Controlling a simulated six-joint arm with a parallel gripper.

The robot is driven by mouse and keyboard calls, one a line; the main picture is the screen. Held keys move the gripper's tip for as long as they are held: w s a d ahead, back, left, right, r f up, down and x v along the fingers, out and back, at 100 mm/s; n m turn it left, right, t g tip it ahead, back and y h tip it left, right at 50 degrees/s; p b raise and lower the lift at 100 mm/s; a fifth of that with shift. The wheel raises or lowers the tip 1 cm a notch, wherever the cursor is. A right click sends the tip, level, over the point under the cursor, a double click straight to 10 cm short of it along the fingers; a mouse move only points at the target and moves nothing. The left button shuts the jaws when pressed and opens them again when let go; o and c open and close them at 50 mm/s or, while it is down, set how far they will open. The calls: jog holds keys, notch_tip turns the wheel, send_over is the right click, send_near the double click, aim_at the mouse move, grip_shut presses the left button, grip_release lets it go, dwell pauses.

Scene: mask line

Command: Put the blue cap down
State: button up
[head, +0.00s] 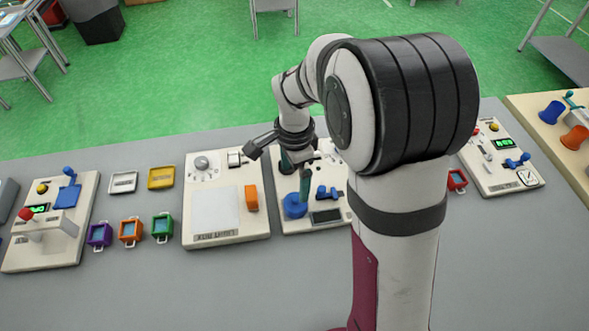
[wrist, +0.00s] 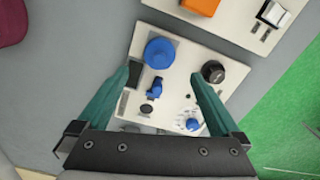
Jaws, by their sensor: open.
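The blue cap (head: 295,206) is a round blue piece at the front left of a white panel (head: 342,218) in the head view. In the wrist view the blue cap (wrist: 160,52) lies beyond the fingertips, roughly centred between them. My gripper (head: 296,184) is above this panel, with its teal fingers pointing down. In the wrist view my gripper (wrist: 159,74) is open, with a wide gap and nothing held. What lies under the cap is hidden.
The same panel carries a blue lever (wrist: 155,88), a black knob (wrist: 213,71) and a dark screen (head: 326,216). A panel with an orange block (head: 251,198) stands to the left. Small coloured boxes (head: 130,231) sit farther left. The table front (head: 220,295) is clear.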

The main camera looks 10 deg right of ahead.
jog(key=s+r+n, duration=0.2)
jog(key=s+r, duration=0.4)
jog(key=r, duration=0.1)
jog(key=s+r+n+y, duration=0.1)
jog(key=s+n, duration=0.6)
jog(key=s, duration=1.1)
jog(key=shift+a+r+y, duration=0.3)
jog(key=shift+a+y, duration=0.1)
